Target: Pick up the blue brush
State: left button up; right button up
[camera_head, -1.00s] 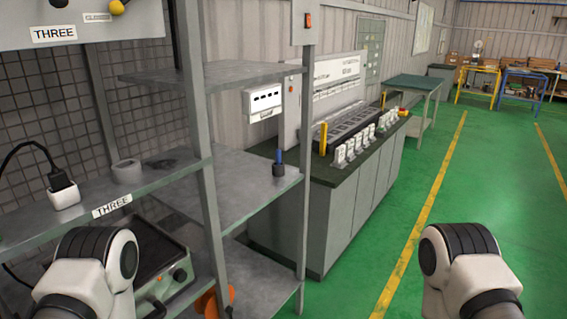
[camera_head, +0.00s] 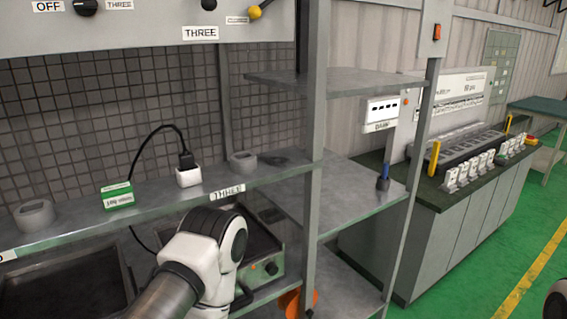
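A small brush with a blue handle (camera_head: 386,167) stands upright, its dark base on the right-hand part of the grey metal shelf (camera_head: 345,196), near the shelf's right post. My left arm reaches in at the bottom middle, in front of the shelf unit, left of the brush and lower in the picture. Its gripper does not show. Only a bit of my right arm shows at the lower right corner, and its gripper is out of the picture.
A shelf post (camera_head: 315,150) stands between my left arm and the brush. The upper shelf (camera_head: 320,82) hangs above it. A white socket box (camera_head: 189,177), a green box (camera_head: 117,195) and grey holders (camera_head: 34,215) sit on the left shelf. A workbench (camera_head: 440,235) stands at the right.

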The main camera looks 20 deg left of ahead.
aim_at(385, 168)
jog(key=i+l+u, duration=0.1)
jog(key=i+l, duration=0.35)
jog(key=l, duration=0.3)
jog(key=i+l+u, duration=0.15)
jog(key=l, duration=0.25)
jog(key=i, duration=0.05)
